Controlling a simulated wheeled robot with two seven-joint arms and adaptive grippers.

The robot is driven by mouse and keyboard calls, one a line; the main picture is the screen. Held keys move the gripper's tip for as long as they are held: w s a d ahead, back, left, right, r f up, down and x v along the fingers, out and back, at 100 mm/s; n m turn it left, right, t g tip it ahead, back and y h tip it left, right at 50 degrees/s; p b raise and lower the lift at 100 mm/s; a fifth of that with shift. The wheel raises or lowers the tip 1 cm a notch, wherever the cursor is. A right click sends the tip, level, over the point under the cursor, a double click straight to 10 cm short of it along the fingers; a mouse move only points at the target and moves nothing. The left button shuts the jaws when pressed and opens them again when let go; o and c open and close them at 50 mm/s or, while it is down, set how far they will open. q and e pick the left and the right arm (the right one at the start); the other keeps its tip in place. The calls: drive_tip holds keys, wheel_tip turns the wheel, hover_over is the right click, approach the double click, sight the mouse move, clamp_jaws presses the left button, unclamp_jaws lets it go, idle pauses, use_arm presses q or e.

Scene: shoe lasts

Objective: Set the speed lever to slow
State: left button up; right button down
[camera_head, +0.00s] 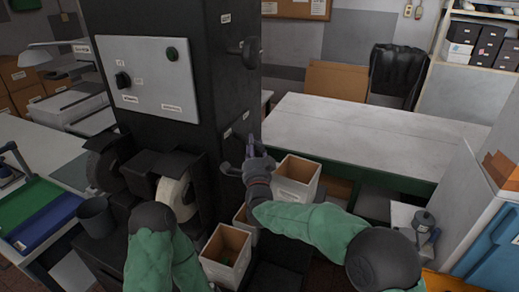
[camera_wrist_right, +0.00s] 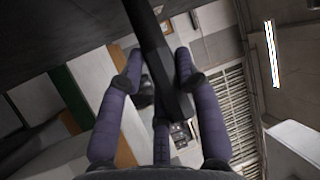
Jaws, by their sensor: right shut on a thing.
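The speed lever (camera_head: 231,169) is a dark bar low on the right side of the tall black machine (camera_head: 222,75). Small white labels (camera_head: 228,133) are on that side above it; I cannot read them. My right gripper (camera_head: 253,148) is at the lever, beside the machine's right side. In the right wrist view the dark lever bar (camera_wrist_right: 150,40) runs down between the purple fingers of this gripper (camera_wrist_right: 159,72), which is shut on it. The lever's pivot is hard to make out. My left arm shows at the bottom, but its gripper is out of sight.
A panel with knobs (camera_head: 148,77) is on the machine's front, and a dark handwheel (camera_head: 250,52) is on its side. Grinding wheels (camera_head: 176,192) stand in front. A long pale workbench (camera_head: 385,135) is to the right.

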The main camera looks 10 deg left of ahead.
drive_tip(key=shift+s+a+f+h, duration=0.15)
drive_tip(key=shift+s+a+h, duration=0.05)
drive_tip(key=shift+h, duration=0.2)
drive_tip(key=c, duration=0.8)
unclamp_jaws()
drive_tip(key=shift+c, duration=0.2)
drive_tip(key=shift+s, duration=0.1)
drive_tip(key=v, duration=1.2)
